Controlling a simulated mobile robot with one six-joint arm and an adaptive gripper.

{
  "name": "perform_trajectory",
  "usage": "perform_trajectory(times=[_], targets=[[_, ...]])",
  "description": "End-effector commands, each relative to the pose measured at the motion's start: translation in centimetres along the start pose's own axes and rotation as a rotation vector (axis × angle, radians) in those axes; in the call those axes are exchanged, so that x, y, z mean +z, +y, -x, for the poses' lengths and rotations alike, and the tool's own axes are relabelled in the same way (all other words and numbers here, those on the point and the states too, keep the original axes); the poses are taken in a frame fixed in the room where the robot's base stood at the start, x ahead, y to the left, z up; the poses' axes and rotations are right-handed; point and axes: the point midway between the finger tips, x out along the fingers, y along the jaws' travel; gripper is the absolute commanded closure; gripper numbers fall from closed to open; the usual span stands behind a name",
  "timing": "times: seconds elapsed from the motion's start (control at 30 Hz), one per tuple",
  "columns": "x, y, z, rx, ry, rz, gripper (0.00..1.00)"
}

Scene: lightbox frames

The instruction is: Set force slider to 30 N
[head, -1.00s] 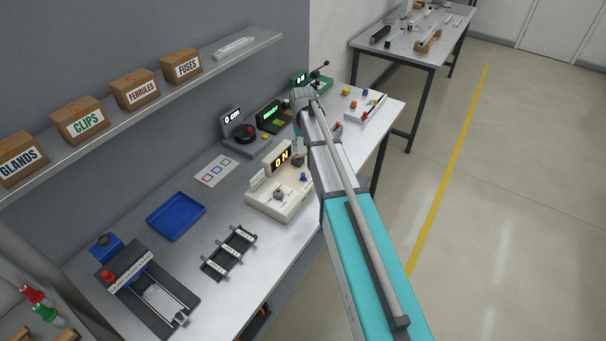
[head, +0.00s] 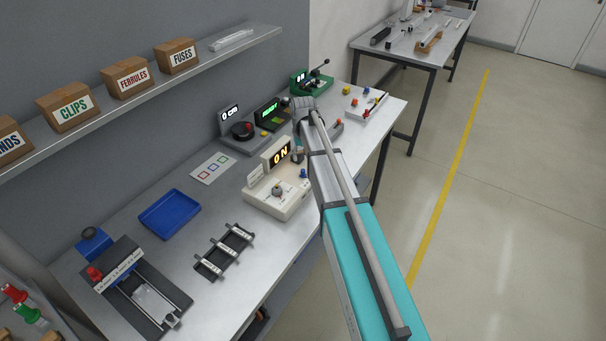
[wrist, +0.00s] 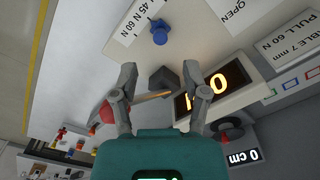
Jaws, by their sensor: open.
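The cream force box (head: 265,202) stands on the bench in the head view, with a lit display (head: 281,155) reading 0 N. A grey knob (head: 277,190) and a blue knob (head: 303,174) sit on its top. In the wrist view the display (wrist: 216,86) appears turned, with the blue knob (wrist: 159,32) beside a printed label (wrist: 140,20). My gripper (wrist: 160,72) is open over the box; a dark grey block (wrist: 163,78) shows between its fingertips. I cannot tell whether they touch it.
A dial unit (head: 243,138) reading 0 cm and a green device (head: 311,82) stand behind the box. A blue tray (head: 169,213), a black rack (head: 224,251) and a clamp fixture (head: 140,290) lie nearer. The shelf (head: 150,90) overhangs the bench's back.

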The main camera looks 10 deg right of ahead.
Motion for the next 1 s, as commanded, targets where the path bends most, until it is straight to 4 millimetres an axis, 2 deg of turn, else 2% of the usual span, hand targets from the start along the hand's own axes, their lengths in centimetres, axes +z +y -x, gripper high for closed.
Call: perform_trajectory(times=[0.03, 0.6, 1.0], targets=[[0.0, 0.0, -0.8, 0.000, 0.000, 0.000, 0.41], [0.0, 0.0, -5.0, 0.000, 0.000, 0.000, 0.41], [0.0, 0.0, -6.7, 0.000, 0.000, 0.000, 0.41]])
